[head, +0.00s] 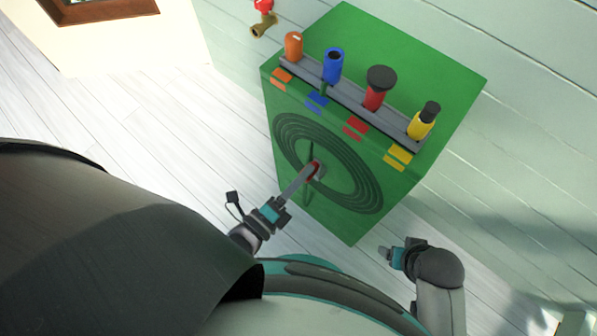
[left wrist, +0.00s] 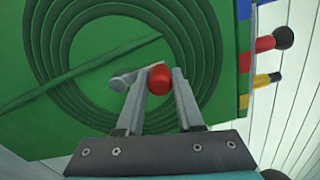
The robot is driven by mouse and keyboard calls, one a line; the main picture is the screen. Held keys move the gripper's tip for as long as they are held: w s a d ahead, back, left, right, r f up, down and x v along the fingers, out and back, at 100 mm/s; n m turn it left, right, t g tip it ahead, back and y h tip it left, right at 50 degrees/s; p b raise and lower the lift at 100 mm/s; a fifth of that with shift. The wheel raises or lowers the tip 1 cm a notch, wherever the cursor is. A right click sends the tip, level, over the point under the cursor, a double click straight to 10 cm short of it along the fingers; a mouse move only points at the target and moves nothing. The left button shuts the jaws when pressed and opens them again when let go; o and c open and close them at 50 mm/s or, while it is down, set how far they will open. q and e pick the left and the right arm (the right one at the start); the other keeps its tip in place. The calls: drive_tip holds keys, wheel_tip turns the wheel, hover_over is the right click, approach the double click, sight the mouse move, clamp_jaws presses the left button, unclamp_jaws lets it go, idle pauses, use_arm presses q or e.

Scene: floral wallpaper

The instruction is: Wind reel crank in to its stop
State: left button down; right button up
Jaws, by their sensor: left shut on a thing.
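The green reel box (head: 345,225) stands against the wall, with a coiled dark green hose reel (head: 362,190) on its front face. A small crank with a red knob (head: 314,169) is at the reel's middle. In the left wrist view the red knob (left wrist: 160,79) sits between my left fingers, and a short grey crank arm (left wrist: 124,80) reaches out to its left. My left gripper (head: 309,172) is shut on the red knob; its fingers also show in the left wrist view (left wrist: 159,88). My right gripper (head: 384,253) hangs apart from the box at lower right; its fingers are too small to judge.
Orange (head: 294,46), blue (head: 333,66), red (head: 375,90) and yellow (head: 421,122) nozzle-like pieces stand in a grey rack (head: 350,96) on the box's top edge. A red-handled brass tap (head: 263,22) is on the wall. Pale floor is clear left of the box.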

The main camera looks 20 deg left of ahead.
use_arm(q)
drive_tip(key=shift+s+d, duration=0.1)
drive_tip(key=shift+d, duration=0.1)
use_arm(e)
drive_tip(key=shift+r, duration=0.1)
use_arm(q)
drive_tip(key=c, duration=0.5)
unclamp_jaws()
drive_tip(key=shift+c, duration=0.2)
drive_tip(key=shift+a, duration=0.1)
drive_tip(key=p+v, duration=0.1)
drive_tip(key=v, duration=1.4)
use_arm(e)
drive_tip(key=f, duration=0.1)
drive_tip(key=s+f, duration=0.1)
drive_tip(key=shift+s+d+f, duration=0.15)
drive_tip(key=shift+s+f, duration=0.05)
drive_tip(key=shift+f, duration=0.1)
